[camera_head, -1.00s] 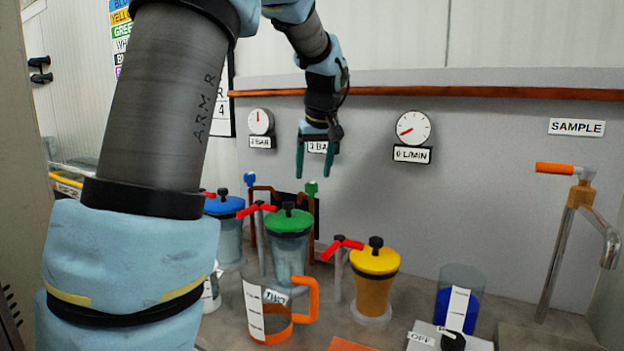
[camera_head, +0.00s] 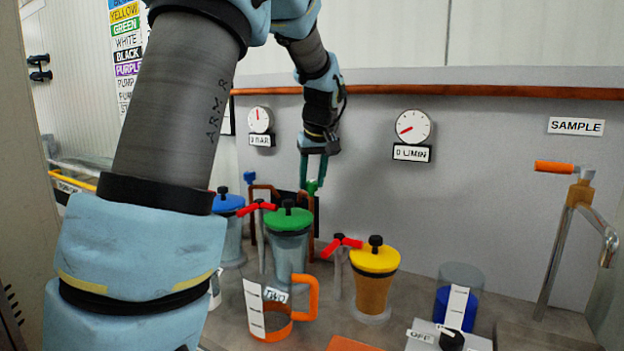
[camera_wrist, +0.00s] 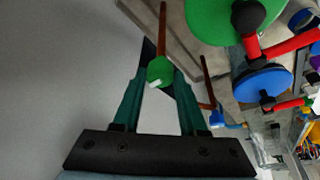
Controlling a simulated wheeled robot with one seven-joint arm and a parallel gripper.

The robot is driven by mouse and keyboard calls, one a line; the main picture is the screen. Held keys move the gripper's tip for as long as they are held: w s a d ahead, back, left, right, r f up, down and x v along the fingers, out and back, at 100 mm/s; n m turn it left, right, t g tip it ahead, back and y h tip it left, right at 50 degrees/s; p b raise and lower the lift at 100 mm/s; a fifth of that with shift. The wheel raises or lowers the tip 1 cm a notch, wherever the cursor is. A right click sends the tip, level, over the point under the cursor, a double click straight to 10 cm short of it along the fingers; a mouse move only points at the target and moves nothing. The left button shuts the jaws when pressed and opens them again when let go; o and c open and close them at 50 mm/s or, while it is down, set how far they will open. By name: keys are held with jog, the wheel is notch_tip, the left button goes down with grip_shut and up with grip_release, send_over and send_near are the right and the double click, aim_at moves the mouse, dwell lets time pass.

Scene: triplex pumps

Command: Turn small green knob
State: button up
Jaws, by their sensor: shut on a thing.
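The small green knob (camera_head: 311,186) tops a brown copper pipe behind the green-lidded pump. In the wrist view the small green knob (camera_wrist: 160,70) sits between the tips of my dark green fingers. My gripper (camera_head: 313,178) points down from above, its fingers around the knob; in the wrist view my gripper (camera_wrist: 161,80) is shut on it. The fingers hide part of the knob's sides.
The green-lidded pump (camera_head: 288,219), yellow-lidded pump (camera_head: 375,260) and blue-lidded pump (camera_head: 229,204) stand nearby, with red handles (camera_head: 341,244) between. A small blue knob (camera_head: 249,177) is to the left. A jug with an orange handle (camera_head: 313,298) stands in front.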

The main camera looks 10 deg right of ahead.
grip_shut()
jog(key=m, duration=0.2)
jog(key=m+h, duration=0.1)
jog(key=m, duration=0.1)
jog(key=m+h+p, duration=0.1)
jog(key=m, duration=0.1)
jog(key=shift+w+a, duration=0.1)
jog(key=shift+a, duration=0.15)
jog(key=m+h, duration=0.1)
jog(key=m, duration=0.2)
jog(key=m+g+h, duration=0.1)
jog(key=m, duration=0.1)
jog(key=shift+w+a+m+g, duration=0.1)
jog(key=shift+m+g, duration=0.2)
jog(key=shift+m, duration=0.1)
jog(key=m, duration=0.2)
jog(key=m+g+h, duration=0.1)
jog(key=m, duration=0.1)
jog(key=shift+m+g, duration=0.3)
jog(key=shift+m, duration=0.1)
